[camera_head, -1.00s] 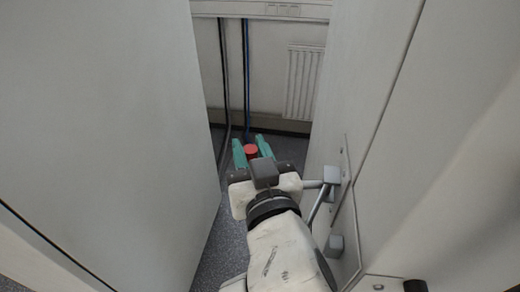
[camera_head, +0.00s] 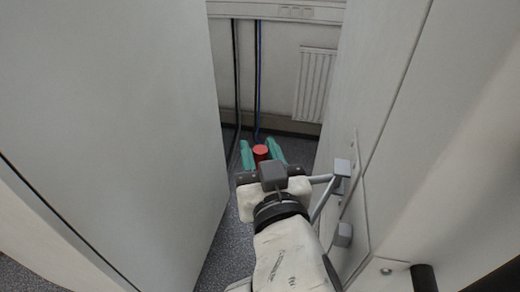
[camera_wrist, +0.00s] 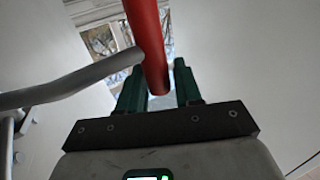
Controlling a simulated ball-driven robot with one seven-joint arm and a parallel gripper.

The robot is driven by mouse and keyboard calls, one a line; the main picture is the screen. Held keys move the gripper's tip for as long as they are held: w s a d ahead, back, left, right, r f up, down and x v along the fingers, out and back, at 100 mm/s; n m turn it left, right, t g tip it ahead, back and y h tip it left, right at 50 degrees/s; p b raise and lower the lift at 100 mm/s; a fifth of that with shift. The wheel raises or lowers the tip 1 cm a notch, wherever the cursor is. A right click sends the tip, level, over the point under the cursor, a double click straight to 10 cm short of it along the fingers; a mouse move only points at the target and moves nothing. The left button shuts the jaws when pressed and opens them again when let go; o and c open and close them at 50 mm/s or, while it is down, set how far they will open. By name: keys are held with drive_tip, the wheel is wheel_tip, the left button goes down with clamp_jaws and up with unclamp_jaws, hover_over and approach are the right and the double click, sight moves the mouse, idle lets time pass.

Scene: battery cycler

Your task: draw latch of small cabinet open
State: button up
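In the head view, the small cabinet's latch is a grey rod (camera_head: 321,199) with angular joints, mounted on a plate on the white cabinet front (camera_head: 395,45) at right. Its rod runs left behind my wrist to a red grip (camera_head: 260,152). My gripper (camera_head: 263,153) has two teal fingers, apart, one on each side of the red grip. In the wrist view, the red grip (camera_wrist: 147,40) comes down from the top, with its end between the green fingers (camera_wrist: 159,85). The grey bar joins it from the left. A slight gap shows beside the grip; contact is unclear.
A large white panel (camera_head: 120,120) stands close on the left, leaving a narrow gap with speckled floor (camera_head: 222,250). Behind are dark and blue cables (camera_head: 257,80) and a wall vent (camera_head: 315,85). A dark handle (camera_head: 424,278) protrudes at lower right.

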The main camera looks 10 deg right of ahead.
drive_tip(key=shift+o, duration=1)
drive_tip(key=shift+s, duration=0.15)
drive_tip(key=s+b, duration=0.2)
drive_tip(key=s, duration=0.8)
drive_tip(key=shift+s+d, duration=0.25)
drive_tip(key=shift+s, duration=0.05)
